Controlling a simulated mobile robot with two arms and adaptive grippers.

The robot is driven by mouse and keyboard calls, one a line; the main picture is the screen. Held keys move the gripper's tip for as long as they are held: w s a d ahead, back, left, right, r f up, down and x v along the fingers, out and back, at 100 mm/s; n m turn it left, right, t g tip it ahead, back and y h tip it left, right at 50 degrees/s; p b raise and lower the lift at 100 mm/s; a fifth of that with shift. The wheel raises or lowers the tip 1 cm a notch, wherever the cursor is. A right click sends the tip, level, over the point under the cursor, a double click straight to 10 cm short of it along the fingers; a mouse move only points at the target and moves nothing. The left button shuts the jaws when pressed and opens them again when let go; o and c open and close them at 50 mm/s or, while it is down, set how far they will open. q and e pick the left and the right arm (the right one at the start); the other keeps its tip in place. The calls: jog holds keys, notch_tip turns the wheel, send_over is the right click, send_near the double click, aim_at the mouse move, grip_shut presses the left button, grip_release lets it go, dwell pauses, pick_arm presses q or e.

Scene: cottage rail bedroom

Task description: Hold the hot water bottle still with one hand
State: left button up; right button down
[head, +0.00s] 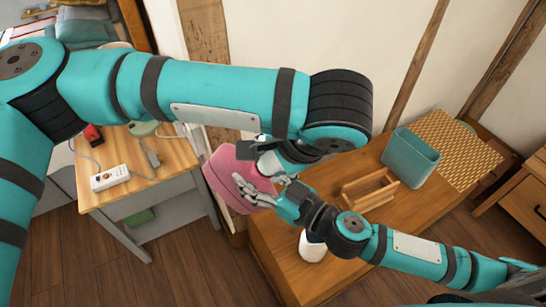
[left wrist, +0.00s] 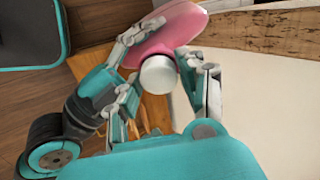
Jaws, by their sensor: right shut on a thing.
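The pink hot water bottle (head: 226,180) is held tilted above the left end of the wooden bench. My right gripper (head: 262,192) is shut on its edge; in the left wrist view this gripper (left wrist: 134,42) grips the left side of the pink body (left wrist: 178,30). The white round cap (left wrist: 158,75) faces the wrist camera. My left gripper (left wrist: 162,92) has its fingers spread on either side of the cap, with gaps showing. In the head view my left gripper (head: 268,150) is at the bottle's upper end, which it partly hides.
A white cup (head: 312,248) stands on the bench (head: 275,245) below my right arm. A wooden caddy (head: 366,190), a teal bin (head: 411,158) and a woven mat (head: 455,150) are further right. At left, a desk (head: 180,160) holds a white power strip (head: 110,178).

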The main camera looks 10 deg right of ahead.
pick_arm(q)
grip_shut()
jog(key=m, duration=0.3)
jog(key=shift+g, duration=0.3)
jog(key=m, duration=0.4)
jog(key=shift+g, duration=0.3)
jog(key=m, duration=0.5)
jog(key=shift+w+g+y, duration=0.1)
jog(key=shift+g+y, duration=0.2)
jog(key=o, duration=0.6)
grip_release()
jog(key=v, duration=1.2)
jog(key=shift+d+f, duration=0.1)
